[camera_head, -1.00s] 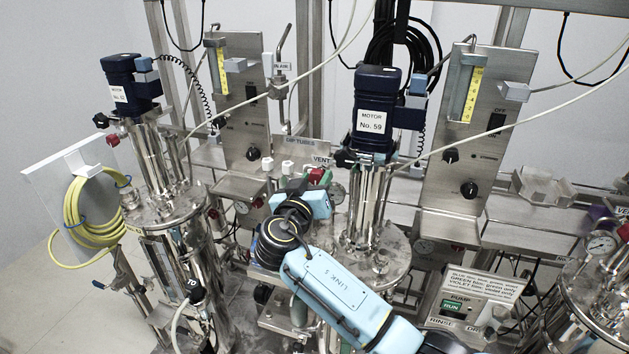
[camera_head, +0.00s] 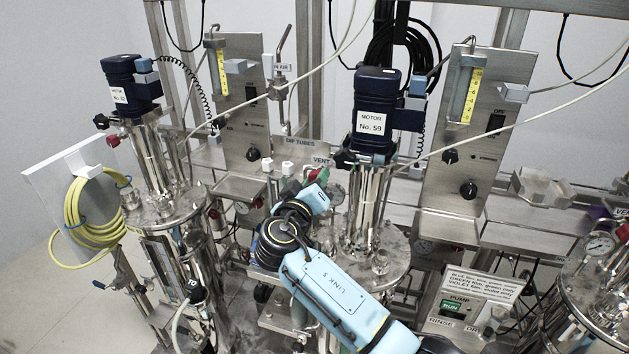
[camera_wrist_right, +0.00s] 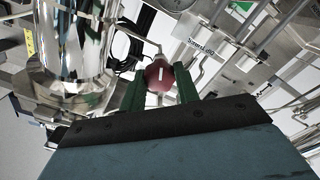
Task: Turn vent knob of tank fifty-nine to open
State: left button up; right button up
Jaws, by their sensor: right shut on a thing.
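Tank fifty-nine carries a dark blue motor (camera_head: 377,92) with a label "MOTOR No. 59" above its steel lid (camera_head: 395,268). The red vent knob (camera_wrist_right: 159,76) has a white line on its face and sits between the green fingers of my right gripper (camera_wrist_right: 160,84), which is shut on it. In the head view the knob (camera_head: 312,175) shows only as a bit of red by the "VENT" label, left of the motor column. My right wrist hides most of the gripper there. The line's angle against any open mark cannot be read. My left gripper is not in view.
Another tank with its own motor (camera_head: 131,83) and a yellow coiled hose (camera_head: 88,222) stands at the left. A pump box (camera_head: 468,302) is at the lower right. White knobs (camera_head: 287,167) sit close left of the vent knob. Steel panels and cables stand behind.

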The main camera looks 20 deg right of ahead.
jog(key=shift+n+p, duration=4.4)
jog(key=shift+n, duration=4.5)
jog(key=o, duration=1)
jog(key=shift+s, duration=0.1)
jog(key=b+v, duration=0.2)
jog(key=v, duration=1.1)
jog(key=shift+s+a, duration=0.1)
jog(key=shift+a, duration=0.05)
